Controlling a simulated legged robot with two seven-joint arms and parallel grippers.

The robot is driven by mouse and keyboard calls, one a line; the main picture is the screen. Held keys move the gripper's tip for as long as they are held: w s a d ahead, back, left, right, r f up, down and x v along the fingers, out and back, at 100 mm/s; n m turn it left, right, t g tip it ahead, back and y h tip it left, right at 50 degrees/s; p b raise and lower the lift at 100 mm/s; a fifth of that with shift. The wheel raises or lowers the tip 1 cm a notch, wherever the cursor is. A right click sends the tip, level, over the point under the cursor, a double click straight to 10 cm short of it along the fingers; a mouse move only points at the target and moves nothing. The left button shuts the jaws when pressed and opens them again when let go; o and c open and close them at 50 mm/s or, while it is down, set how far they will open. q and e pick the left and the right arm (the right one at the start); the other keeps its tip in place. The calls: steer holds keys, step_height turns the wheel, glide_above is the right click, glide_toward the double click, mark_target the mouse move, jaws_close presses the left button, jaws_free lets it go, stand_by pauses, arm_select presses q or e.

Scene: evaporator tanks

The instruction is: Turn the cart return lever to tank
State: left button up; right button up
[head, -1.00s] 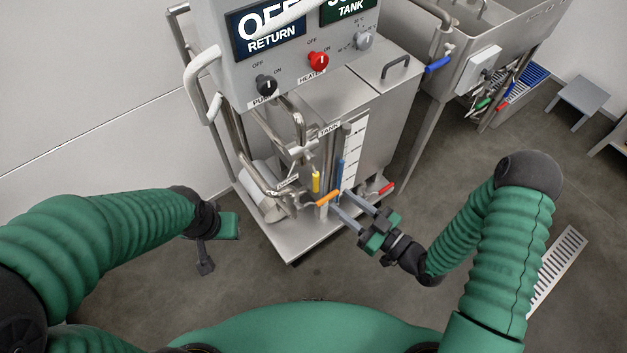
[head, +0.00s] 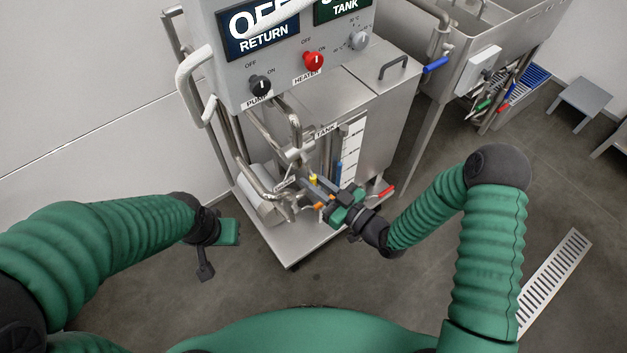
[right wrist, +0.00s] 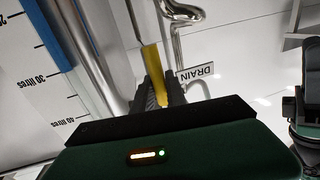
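The cart (head: 293,250) stands in the middle of the head view, with pipes and coloured valve levers low on its front. My right gripper (head: 313,187) is at these valves. In the right wrist view its two dark fingers (right wrist: 160,92) are close together on either side of a yellow lever (right wrist: 152,62), which also shows in the head view (head: 313,177). A bit of orange lever (head: 318,207) shows beside the gripper, mostly hidden. I cannot read which lever is the cart return. My left gripper (head: 205,265) hangs left of the cart, away from it; its opening is unclear.
A "DRAIN" label (right wrist: 195,72) sits beside the yellow lever. A blue bar (right wrist: 42,30) and a litre scale are to its left. A red lever (head: 386,192) is right of the gripper. The control box (head: 290,60) overhangs the pipes. The floor in front is clear.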

jaws_close()
arm_select(q)
steer(key=shift+s, duration=0.1)
arm_select(e)
steer(key=shift+w, duration=0.1)
stand_by(1.0)
